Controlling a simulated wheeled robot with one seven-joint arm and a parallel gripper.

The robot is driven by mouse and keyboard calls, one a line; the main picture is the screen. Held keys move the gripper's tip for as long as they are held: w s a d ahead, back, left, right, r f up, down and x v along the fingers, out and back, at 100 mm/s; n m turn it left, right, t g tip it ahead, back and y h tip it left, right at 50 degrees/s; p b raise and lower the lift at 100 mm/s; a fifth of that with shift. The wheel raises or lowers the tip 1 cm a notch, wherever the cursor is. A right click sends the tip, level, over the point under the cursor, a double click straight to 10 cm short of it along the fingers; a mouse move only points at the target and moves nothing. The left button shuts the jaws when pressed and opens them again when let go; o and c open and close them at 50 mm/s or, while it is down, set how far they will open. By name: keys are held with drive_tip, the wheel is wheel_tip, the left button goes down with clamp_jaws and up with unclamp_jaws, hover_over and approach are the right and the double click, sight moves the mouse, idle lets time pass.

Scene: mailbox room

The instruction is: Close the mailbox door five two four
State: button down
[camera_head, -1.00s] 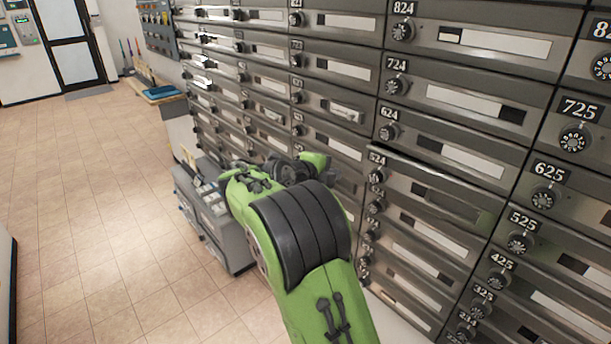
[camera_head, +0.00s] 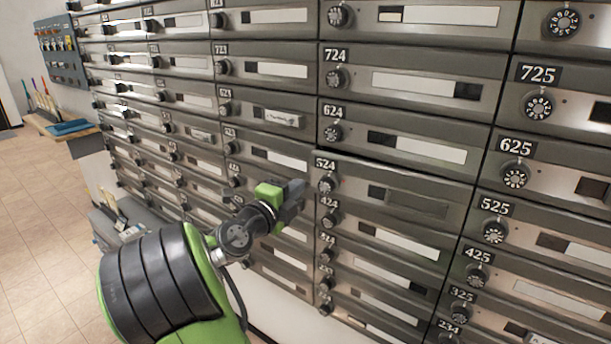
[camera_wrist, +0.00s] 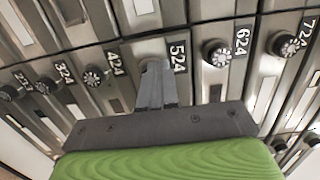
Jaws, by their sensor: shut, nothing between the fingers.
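The mailbox door 524 (camera_head: 430,187) is in the head view, right of centre, with its number plate and knob at its left end. A dark line runs along its top edge, and it looks nearly flush; I cannot tell if it is fully shut. My gripper (camera_head: 299,196) is just left of its knob in the head view. In the wrist view my gripper (camera_wrist: 154,72) has its fingers together and empty, in front of the knob of door 524, beside the 524 plate (camera_wrist: 178,57). The fingers hide most of that knob, and contact cannot be told.
Door 624 (camera_head: 440,153) is above, door 424 (camera_head: 400,243) below, and door 525 (camera_head: 560,243) to the right; all look shut. Other knobs stick out along the wall. A shelf with a blue item (camera_head: 70,127) and open tiled floor (camera_head: 30,220) are at the left.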

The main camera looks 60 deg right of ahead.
sight(315, 169)
drive_tip(key=d, duration=0.4)
drive_tip(key=d+p, duration=0.1)
drive_tip(key=d, duration=0.1)
drive_tip(key=shift+s+d, duration=0.25)
drive_tip(key=shift+d, duration=0.1)
drive_tip(key=d+m+g+b, duration=0.1)
drive_tip(key=d+g, duration=0.1)
drive_tip(key=d, duration=0.1)
drive_tip(key=shift+d+b, duration=0.2)
drive_tip(key=shift+b, duration=0.1)
drive_tip(key=shift+r, duration=0.3)
drive_tip(key=shift+s, duration=0.1)
